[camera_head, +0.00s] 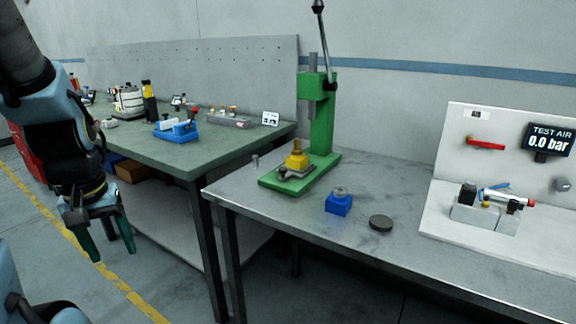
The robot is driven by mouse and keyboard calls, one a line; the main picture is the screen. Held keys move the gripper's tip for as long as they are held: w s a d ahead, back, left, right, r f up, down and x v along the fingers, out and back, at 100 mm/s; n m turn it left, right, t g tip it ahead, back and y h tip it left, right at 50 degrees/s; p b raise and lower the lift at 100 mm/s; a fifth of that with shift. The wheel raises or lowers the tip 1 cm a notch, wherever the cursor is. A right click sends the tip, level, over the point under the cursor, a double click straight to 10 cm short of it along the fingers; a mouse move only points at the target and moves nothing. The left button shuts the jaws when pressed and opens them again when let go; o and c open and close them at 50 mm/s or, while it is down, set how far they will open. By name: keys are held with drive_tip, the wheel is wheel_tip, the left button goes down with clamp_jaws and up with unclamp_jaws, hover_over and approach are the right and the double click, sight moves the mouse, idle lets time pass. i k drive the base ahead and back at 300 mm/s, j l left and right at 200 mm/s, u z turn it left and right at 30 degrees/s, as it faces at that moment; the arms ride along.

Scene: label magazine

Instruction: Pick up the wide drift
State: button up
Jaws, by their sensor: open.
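No label marks the wide drift, so I cannot tell for sure which part it is. A small grey upright pin (255,161) stands at the left edge of the near metal bench, left of the green press. A blue block (338,205) with a round metal piece (340,191) on top sits in front of the press. A flat dark disc (381,222) lies to its right. My gripper (107,246) hangs at the left, its two green fingers apart and empty, over the floor in front of the green-topped table, well away from these parts.
The green arbor press (322,130) holds a yellow part (297,157) on its base. A white test station (484,205) stands on the right. The green-topped table (190,155) bears a blue fixture (176,131) and several items. The near bench's (270,210) front strip is clear.

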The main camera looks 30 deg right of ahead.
sight(296, 150)
drive_tip(key=k+l+u, duration=0.1)
drive_tip(key=l+u, duration=0.15)
drive_tip(key=l, duration=0.15)
drive_tip(key=k+l+u, duration=0.15)
drive_tip(key=l+u, duration=0.15)
drive_tip(key=k+l+u, duration=0.25)
drive_tip(key=l, duration=0.15)
drive_tip(key=k+l+u, duration=0.15)
drive_tip(key=l+u, duration=0.15)
